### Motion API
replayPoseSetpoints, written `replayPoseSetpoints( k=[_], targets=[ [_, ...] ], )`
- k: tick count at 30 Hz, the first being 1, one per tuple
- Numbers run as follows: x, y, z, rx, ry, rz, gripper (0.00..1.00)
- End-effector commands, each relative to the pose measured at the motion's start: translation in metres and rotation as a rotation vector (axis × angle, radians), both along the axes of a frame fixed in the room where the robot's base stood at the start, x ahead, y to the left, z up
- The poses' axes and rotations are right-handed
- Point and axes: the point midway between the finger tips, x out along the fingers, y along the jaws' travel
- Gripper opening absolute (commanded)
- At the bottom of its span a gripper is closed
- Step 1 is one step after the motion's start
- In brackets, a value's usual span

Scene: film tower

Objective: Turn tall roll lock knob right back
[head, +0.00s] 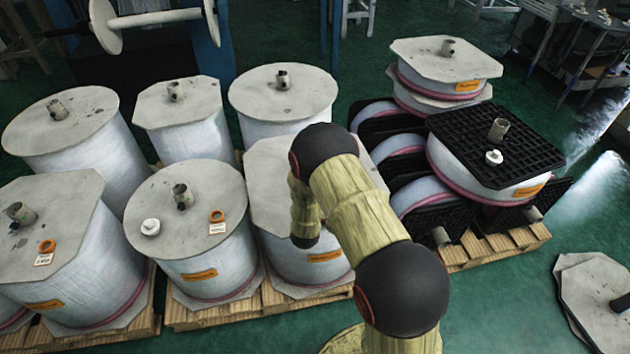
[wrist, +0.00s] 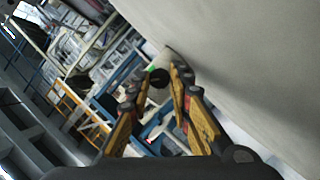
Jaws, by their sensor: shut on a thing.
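In the wrist view my gripper (wrist: 158,84) has its two yellow-and-dark fingers closed in around a small dark round knob (wrist: 160,79). The fingertips hide much of the knob, so its turn angle cannot be told. A short beige tube stub (wrist: 163,58) shows just beyond it, beside a large pale grey surface (wrist: 250,60) that fills the right. In the head view my arm covers my gripper and the knob. Behind the arm is a roll with a pale octagonal top (head: 270,165), partly hidden.
White-wrapped rolls stand on pallets at left, one round-topped (head: 190,250) with a white cap (head: 150,227) and an orange ring (head: 217,216). At right, a roll has a black grid board (head: 530,150) on top. Green floor (head: 520,300) is open at lower right, beside stacked pale boards (head: 600,290).

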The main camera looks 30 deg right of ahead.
Motion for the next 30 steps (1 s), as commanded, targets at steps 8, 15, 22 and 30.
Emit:
replayPoseSetpoints(
  k=[8, 15, 22, 30],
  targets=[
    [0.0006, 0.0014, -0.0022, -0.167, 0.049, 0.002, 0.00],
    [0.0010, 0.0018, -0.0024, -0.243, 0.070, 0.002, 0.00],
    [0.0013, 0.0019, -0.0019, -0.266, 0.076, 0.003, 0.00],
    [0.0014, 0.0020, -0.0018, -0.266, 0.075, 0.003, 0.00]
  ],
)
